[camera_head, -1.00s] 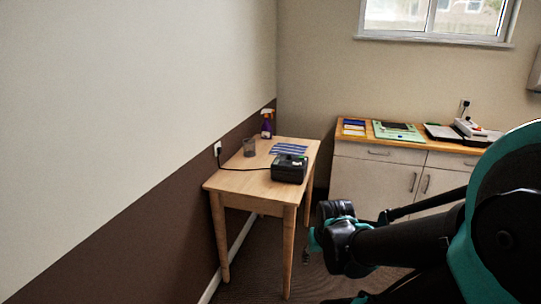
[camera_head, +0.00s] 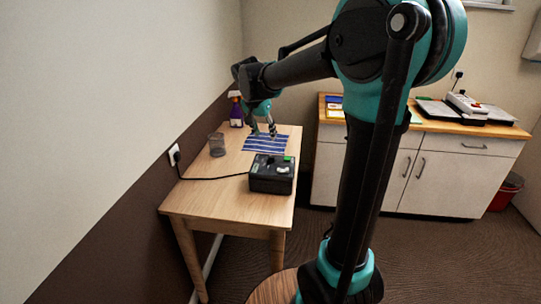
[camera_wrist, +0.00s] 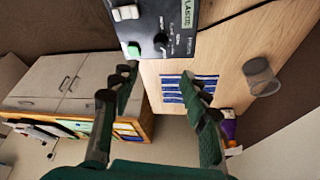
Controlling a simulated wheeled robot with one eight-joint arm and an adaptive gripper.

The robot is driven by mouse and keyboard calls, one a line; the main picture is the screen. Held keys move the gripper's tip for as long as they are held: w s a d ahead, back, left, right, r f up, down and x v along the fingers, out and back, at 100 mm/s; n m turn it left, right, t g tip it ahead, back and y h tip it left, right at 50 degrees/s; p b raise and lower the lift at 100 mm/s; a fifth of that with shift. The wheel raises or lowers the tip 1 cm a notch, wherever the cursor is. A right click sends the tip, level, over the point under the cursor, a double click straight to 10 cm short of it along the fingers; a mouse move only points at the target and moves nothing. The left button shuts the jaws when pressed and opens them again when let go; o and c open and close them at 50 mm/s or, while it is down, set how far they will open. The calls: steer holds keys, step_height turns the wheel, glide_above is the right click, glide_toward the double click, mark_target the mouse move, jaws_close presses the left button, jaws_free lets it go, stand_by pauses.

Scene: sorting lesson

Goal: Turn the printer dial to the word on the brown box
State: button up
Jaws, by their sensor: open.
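The printer is a black box (camera_head: 265,180) near the front right of the small wooden table. In the wrist view its top (camera_wrist: 150,28) shows a green button (camera_wrist: 133,50), white switches, a small dark dial (camera_wrist: 161,38) with tiny words around it, and a label that seems to read PLASTIC. Where the dial points is too small to tell. My gripper (camera_head: 264,131) is open and empty, above the blue striped sheet (camera_head: 265,144) behind the printer. Its fingers (camera_wrist: 158,74) are apart and touch nothing I can make out. I see no brown box.
A grey cup (camera_head: 216,145) and a purple spray bottle (camera_head: 237,114) stand at the table's left and back. A cable runs from the printer to a wall socket (camera_head: 174,154). A cabinet (camera_head: 450,172) with devices on top stands right, a red bin (camera_head: 506,192) beside it.

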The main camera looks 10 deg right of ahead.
mark_target(271, 157)
steer(key=x, duration=1.3)
steer(key=shift+f, duration=0.3)
steer(key=shift+c, duration=0.4)
jaws_close()
